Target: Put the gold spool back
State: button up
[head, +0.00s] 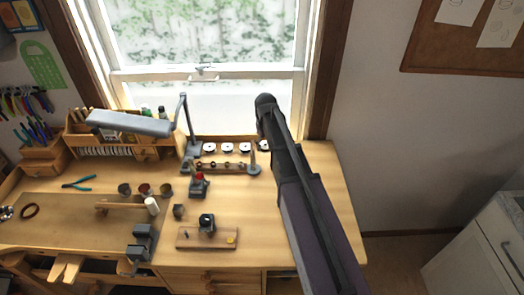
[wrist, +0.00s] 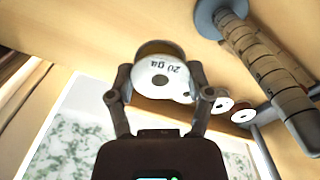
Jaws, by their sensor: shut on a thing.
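The gold spool (wrist: 160,48) shows in the wrist view with a gold rim and a white face marked "20 ga" around a dark centre hole. My gripper (wrist: 162,90) is shut on it, one finger at each side. The spool's face is toward the wrist camera, over the wooden bench top. In the head view my arm hides the gripper at the back right of the bench. A partly covered white disc (head: 263,146) shows beside the arm; I cannot tell whether it is the held spool.
White-faced spools (head: 227,148) stand in a row at the back of the bench under the window. In front lies a stepped mandrel on a stand (head: 254,166), close to the held spool in the wrist view (wrist: 275,70). A lamp (head: 130,123) stands left. The right bench top is clear.

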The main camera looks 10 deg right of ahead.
jog(key=w+r+m+p, duration=0.2)
jog(key=w+r+p, duration=0.2)
jog(key=w, duration=0.1)
jog(key=shift+w+d+r+m, duration=0.15)
jog(key=shift+w+d+m, duration=0.1)
jog(key=shift+w+m, duration=0.15)
dwell(0.3)
notch_tip(320, 180, down, 6)
jog(key=b, duration=0.6)
jog(key=shift+f, duration=0.2)
jog(key=shift+f+b, duration=1.85)
jog(key=shift+b, duration=0.05)
jog(key=shift+f, duration=0.1)
jog(key=o, duration=1.2)
jog(key=shift+o, duration=0.2)
